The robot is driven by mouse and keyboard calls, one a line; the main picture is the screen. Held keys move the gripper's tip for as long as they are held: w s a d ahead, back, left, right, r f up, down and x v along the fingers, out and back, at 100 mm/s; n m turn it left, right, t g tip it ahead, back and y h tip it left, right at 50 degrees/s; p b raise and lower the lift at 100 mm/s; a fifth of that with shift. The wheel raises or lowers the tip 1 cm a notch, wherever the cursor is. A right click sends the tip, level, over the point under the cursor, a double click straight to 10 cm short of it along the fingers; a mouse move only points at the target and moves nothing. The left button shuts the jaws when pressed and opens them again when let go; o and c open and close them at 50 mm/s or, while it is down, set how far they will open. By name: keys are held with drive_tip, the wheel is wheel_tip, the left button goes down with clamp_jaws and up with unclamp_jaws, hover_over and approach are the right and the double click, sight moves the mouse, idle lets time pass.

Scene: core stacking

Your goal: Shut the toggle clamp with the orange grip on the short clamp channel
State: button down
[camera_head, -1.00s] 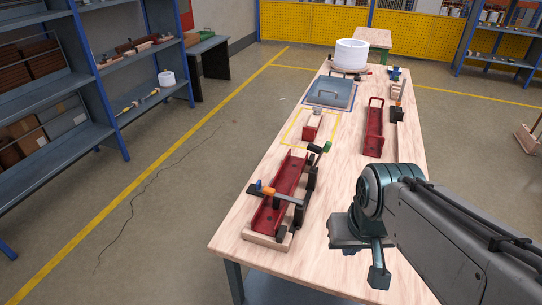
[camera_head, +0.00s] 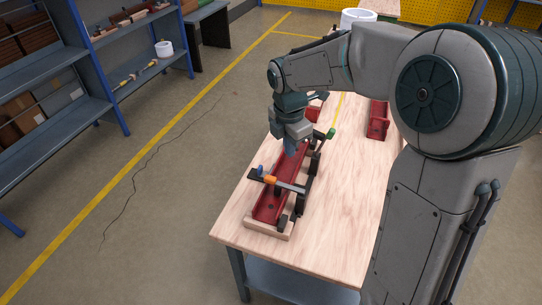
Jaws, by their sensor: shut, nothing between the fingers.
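A red clamp channel (camera_head: 268,208) stands on a wooden base at the near left of the table. The toggle clamp with the orange grip (camera_head: 270,181) is at its near half. Its grey lever reaches from the channel's right side across to the left, with the grip over the left side. A blue-tipped black part (camera_head: 257,174) is beside the grip. A clamp with a green grip (camera_head: 331,133) is at the channel's far end. My gripper (camera_head: 290,152) is shut and empty, pointing down over the channel's far half, beyond the orange grip. Its height above the channel is unclear.
A second red channel (camera_head: 377,122) stands farther back on the right, partly behind my arm. The wooden table (camera_head: 340,215) is clear right of the near channel. A white round container (camera_head: 358,17) is at the far end. My arm hides much of the table's back.

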sight(270, 177)
drive_tip(key=w+a+f+n+y+p, duration=0.1)
drive_tip(key=w+a+n, duration=0.35)
drive_tip(key=n, duration=0.25)
drive_tip(key=shift+g, duration=0.3)
drive_tip(key=f, duration=0.4)
drive_tip(key=f+p, duration=0.1)
drive_tip(key=f, duration=0.4)
drive_tip(key=w+f, duration=0.1)
drive_tip(key=f, duration=0.4)
drive_tip(key=shift+a+f+p, duration=0.1)
drive_tip(key=shift+a+p, duration=0.1)
drive_tip(key=shift+p, duration=0.2)
